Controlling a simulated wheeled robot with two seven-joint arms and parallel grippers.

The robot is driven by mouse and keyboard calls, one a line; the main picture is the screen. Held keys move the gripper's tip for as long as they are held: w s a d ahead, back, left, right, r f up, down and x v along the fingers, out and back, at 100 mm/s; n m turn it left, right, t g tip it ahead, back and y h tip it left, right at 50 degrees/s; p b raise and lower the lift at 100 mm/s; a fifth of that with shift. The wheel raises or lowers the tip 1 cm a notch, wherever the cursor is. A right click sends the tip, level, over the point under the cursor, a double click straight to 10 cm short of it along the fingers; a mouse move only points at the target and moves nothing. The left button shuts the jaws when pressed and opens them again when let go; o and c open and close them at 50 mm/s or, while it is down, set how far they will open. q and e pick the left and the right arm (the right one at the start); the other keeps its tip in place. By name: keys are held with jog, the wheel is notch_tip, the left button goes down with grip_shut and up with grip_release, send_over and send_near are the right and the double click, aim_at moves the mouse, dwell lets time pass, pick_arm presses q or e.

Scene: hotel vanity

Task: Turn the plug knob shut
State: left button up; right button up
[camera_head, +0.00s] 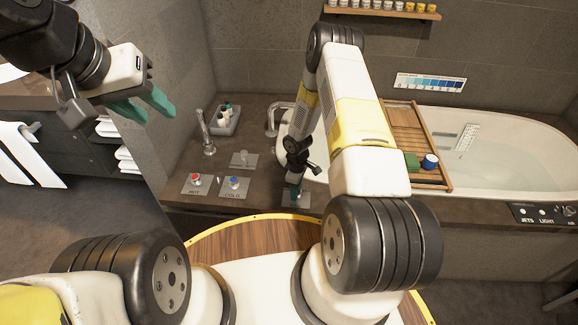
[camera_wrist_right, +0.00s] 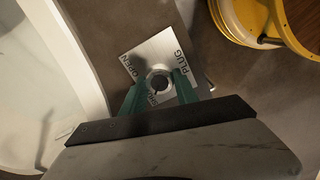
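The plug knob (camera_wrist_right: 159,80) is a small round grey knob on a square metal plate (camera_wrist_right: 148,54) in the right wrist view. The plate reads PLUG along one side and OPEN along another; a third label beside the knob is partly covered by my fingers. My right gripper (camera_wrist_right: 159,84) has its green fingers on either side of the knob, very close to it; contact is not clear. In the head view it points down at the plug plate (camera_head: 303,200), and its fingers hide the knob. My left gripper (camera_head: 158,108) is raised at upper left, fingers apart and empty.
A faucet (camera_head: 206,135) and a tray of bottles (camera_head: 225,119) stand behind. The bathtub (camera_head: 500,150) with a wooden caddy (camera_head: 405,125) lies right.

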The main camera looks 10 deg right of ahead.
jog(key=o, duration=0.4)
notch_tip(320, 180, up, 8)
jog(key=shift+f, duration=0.1)
dwell(0.6)
